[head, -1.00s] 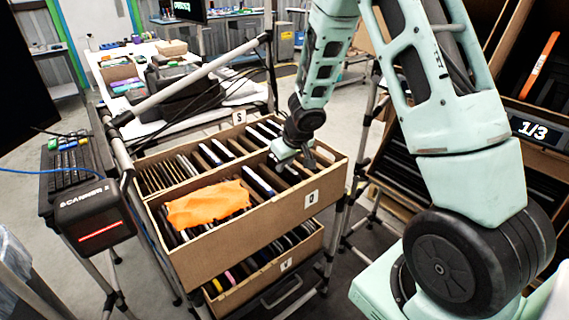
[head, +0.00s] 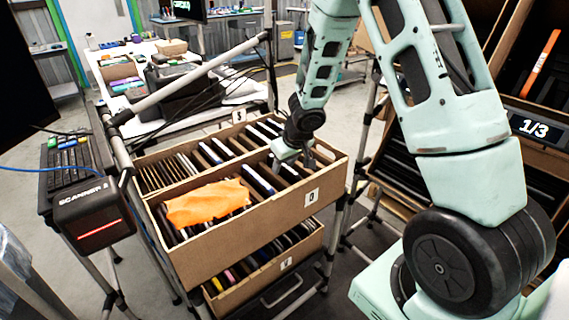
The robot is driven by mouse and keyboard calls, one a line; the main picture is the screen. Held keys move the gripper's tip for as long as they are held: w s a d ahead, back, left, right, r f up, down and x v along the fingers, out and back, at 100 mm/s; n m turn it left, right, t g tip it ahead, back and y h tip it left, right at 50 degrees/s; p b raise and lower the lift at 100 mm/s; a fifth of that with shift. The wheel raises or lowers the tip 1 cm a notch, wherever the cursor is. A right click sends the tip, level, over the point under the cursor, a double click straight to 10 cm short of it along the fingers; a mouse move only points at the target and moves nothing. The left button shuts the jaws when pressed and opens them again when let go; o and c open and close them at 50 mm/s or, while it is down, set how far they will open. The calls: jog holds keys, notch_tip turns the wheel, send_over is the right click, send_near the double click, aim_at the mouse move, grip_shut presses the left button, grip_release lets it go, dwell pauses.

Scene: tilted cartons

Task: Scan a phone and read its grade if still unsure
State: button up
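Several phones (head: 260,180) stand on edge in rows in the upper carton (head: 240,240), which is tilted and split by a divider. My gripper (head: 293,160) points down over the right part of this carton, at the phones. Its fingers are small and partly hidden among the phones, so I cannot tell whether it is open or shut, or whether it holds a phone. The scanner (head: 95,212), a black box marked "SCANNER 2" with a red light line, hangs at the left. No grade can be read on any phone.
An orange cloth (head: 207,203) lies over the phones at the carton's front left. A lower carton (head: 222,303) with more phones sits below. A display reading 1/3 (head: 535,130) is on the right rack. A frame bar (head: 195,78) crosses behind the carton.

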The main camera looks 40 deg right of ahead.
jog(key=w+r+p+v, duration=0.1)
jog(key=w+p+v, duration=0.2)
jog(key=p+v, duration=1.8)
jog(key=v, duration=0.5)
jog(key=shift+w+p, duration=0.25)
jog(key=shift+p, duration=0.05)
jog(key=shift+a, duration=0.1)
